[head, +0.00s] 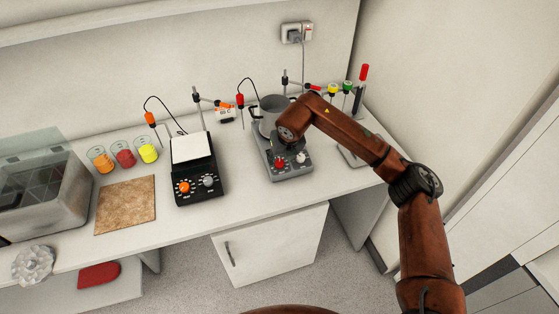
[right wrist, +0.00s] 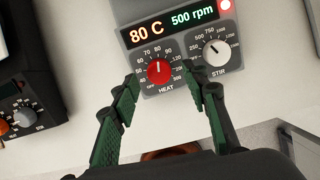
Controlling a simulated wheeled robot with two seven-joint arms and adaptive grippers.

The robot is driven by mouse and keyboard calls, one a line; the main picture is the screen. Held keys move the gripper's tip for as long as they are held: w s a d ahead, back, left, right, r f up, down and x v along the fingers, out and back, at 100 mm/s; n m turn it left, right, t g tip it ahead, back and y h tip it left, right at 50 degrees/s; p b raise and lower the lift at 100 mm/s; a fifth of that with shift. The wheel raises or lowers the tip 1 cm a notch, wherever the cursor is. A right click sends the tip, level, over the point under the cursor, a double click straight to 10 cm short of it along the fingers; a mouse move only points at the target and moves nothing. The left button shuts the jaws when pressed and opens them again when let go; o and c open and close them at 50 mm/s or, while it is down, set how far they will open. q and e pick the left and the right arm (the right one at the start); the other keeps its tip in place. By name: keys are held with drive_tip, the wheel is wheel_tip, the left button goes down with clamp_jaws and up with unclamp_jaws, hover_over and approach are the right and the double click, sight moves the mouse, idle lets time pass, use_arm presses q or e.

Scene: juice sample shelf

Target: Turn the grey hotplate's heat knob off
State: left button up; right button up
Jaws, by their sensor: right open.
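The grey hotplate (head: 290,172) stands on the counter with a grey pot (head: 268,118) on it. Its red heat knob (right wrist: 159,71) has its white pointer straight up; OFF is printed at the dial's lower left. The display (right wrist: 172,26) reads 80 C and 500 rpm, with a red light lit at its right. The white stir knob (right wrist: 216,52) sits to the right. My right gripper (right wrist: 165,88) is open, its green-padded fingers apart on either side below the heat knob, holding nothing. In the head view my right wrist hides part of the hotplate. My left gripper is out of view.
A black hotplate (head: 198,192) with an orange knob stands to the left. Three coloured beakers (head: 124,156), a brown board (head: 126,205) and a clear box (head: 45,195) are farther left. Stands with probes line the back. The counter front between the hotplates is clear.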

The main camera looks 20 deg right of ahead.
sight(279, 164)
drive_tip(key=shift+x, duration=1.3)
drive_tip(key=shift+a, duration=0.1)
drive_tip(key=shift+c, duration=0.6)
clamp_jaws()
